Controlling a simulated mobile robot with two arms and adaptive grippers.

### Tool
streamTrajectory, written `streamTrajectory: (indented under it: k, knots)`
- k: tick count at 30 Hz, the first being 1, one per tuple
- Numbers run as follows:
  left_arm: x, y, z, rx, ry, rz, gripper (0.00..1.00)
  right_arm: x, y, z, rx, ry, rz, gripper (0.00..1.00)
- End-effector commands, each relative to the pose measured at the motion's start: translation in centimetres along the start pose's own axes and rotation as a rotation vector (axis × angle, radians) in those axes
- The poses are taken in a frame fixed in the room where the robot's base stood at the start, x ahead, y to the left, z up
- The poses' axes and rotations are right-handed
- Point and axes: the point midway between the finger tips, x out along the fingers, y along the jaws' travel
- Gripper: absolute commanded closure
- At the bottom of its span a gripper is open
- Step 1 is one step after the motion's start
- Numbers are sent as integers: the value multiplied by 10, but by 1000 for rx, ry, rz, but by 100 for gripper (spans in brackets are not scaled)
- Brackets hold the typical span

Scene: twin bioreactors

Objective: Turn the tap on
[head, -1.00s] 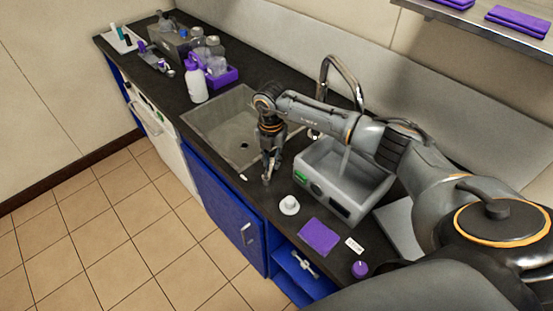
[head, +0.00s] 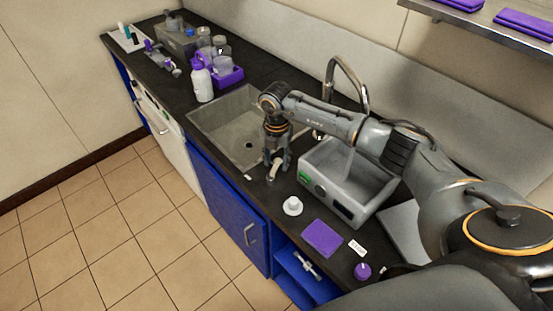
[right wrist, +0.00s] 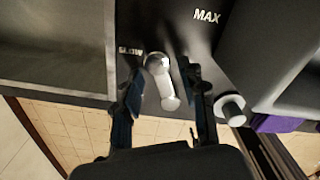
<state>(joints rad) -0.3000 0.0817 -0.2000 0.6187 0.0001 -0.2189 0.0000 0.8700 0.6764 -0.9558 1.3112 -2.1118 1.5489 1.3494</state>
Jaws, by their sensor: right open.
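The tap's curved metal spout (head: 350,78) rises behind the sink (head: 225,130). In the right wrist view, the tap's pale lever (right wrist: 162,80) has a rounded head and a short bar, with SLOW printed to its left and MAX to its upper right. My right gripper (right wrist: 160,108) is open, with one finger on each side of the lever; I cannot tell whether either touches it. In the head view my right gripper (head: 273,172) points down at the counter's front edge, between sink and grey bath, and mostly hides the lever. My left gripper is not in view.
The grey bath (head: 345,180) stands close to the right of my gripper. A white knobbed piece (head: 292,206) and a purple mat (head: 322,238) lie nearer on the dark counter. A white bottle (head: 202,82) and a purple rack (head: 228,75) stand beyond the sink.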

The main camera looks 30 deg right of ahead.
Motion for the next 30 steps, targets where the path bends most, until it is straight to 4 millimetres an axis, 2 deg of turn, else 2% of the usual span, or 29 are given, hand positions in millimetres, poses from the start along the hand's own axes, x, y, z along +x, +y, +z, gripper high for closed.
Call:
streamTrajectory:
  k: [5, 12, 18, 24, 30]
  knots:
    - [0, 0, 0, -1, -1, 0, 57, -17, 1, 1, 1, -3, 4, 58]
    - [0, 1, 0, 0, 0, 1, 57, -68, 1, 1, 0, -4, 4, 58]
    - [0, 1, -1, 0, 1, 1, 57, -103, 1, 1, 0, -3, 3, 58]
    - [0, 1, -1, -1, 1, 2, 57, -119, 0, 0, 1, -1, 2, 58]
    - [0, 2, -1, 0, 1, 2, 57, -120, 0, 0, 1, 0, 1, 58]
